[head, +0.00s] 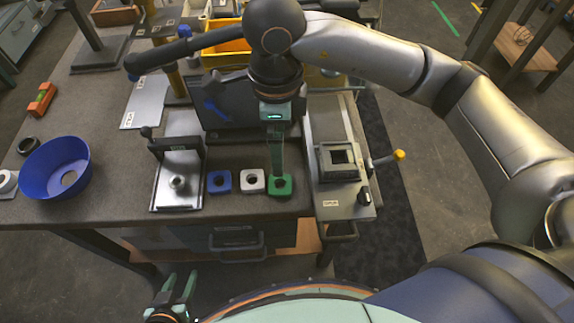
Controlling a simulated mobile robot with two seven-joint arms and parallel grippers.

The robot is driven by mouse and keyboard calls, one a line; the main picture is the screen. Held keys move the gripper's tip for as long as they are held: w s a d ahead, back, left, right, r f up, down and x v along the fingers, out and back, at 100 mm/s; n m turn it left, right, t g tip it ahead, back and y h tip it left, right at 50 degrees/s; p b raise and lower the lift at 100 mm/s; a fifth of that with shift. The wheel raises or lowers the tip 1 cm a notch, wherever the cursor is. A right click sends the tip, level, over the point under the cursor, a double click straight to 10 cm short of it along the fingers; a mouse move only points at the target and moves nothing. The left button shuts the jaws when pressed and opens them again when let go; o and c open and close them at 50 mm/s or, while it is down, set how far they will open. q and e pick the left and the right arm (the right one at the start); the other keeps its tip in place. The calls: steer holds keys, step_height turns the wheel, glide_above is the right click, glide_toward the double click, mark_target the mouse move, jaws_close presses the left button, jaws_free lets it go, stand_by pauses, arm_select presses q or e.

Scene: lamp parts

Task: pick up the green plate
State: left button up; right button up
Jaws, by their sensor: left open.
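The green plate (280,186), a small square with a dark round hole, lies at the right end of a row near the table's front edge. My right gripper (277,170) points down over it from above, its fingers seen edge-on and overlapping the plate's back edge in the head view. I cannot tell whether it touches the plate or how far its jaws are apart. My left gripper (182,279) is open and empty at the bottom of the view, low in front of the table and away from the plate.
A white plate (252,181) and a blue plate (219,182) lie just left of the green one. A metal fixture (177,183) and a blue bowl (55,167) are further left. A grey machine (341,200) with a lever stands close on the right.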

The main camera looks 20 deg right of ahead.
mark_target(280, 187)
step_height(280, 187, down, 12)
steer(key=shift+s+a+f+p, duration=0.15)
steer(key=shift+f+p, duration=0.1)
steer(key=shift+p, duration=0.25)
steer(key=shift+c, duration=0.4)
steer(key=c, duration=1.4)
